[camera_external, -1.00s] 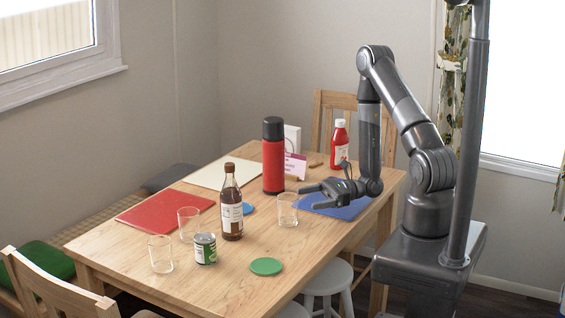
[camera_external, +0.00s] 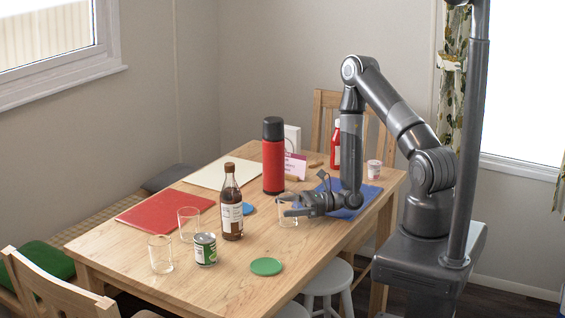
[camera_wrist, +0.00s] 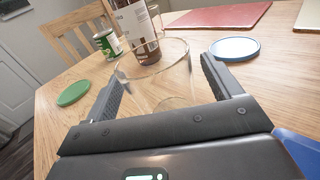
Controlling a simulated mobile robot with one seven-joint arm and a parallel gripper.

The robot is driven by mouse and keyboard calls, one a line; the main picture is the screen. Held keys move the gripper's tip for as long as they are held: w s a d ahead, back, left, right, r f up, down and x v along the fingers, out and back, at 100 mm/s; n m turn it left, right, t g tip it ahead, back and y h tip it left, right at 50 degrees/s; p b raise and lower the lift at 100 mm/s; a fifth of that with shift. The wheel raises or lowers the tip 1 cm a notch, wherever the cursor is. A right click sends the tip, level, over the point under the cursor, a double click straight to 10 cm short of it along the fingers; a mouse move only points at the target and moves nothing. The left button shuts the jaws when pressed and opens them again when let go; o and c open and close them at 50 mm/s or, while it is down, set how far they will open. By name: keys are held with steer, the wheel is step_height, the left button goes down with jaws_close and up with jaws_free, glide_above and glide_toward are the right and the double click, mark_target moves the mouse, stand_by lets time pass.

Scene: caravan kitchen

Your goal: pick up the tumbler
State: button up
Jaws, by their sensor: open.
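A clear glass tumbler (camera_external: 288,212) stands upright on the table, to the right of the brown bottle. My gripper (camera_external: 290,205) is low over the table with its fingers reaching to either side of this tumbler. In the wrist view the tumbler's rim (camera_wrist: 172,50) shows between the two open fingers of my gripper (camera_wrist: 160,80), with a finger on each side and no clear grip on the glass. Two more clear tumblers stand farther left, one behind the can (camera_external: 188,224) and one in front of it (camera_external: 160,254).
The brown bottle (camera_external: 231,205) stands just beyond the tumbler, beside a green can (camera_external: 205,249). A green coaster (camera_external: 266,266), blue coaster (camera_wrist: 235,48) and red flask (camera_external: 273,160) are near. A blue mat (camera_external: 345,212) lies under my wrist.

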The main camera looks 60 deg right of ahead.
steer(key=shift+x, duration=1.05)
steer(key=c, duration=1.2)
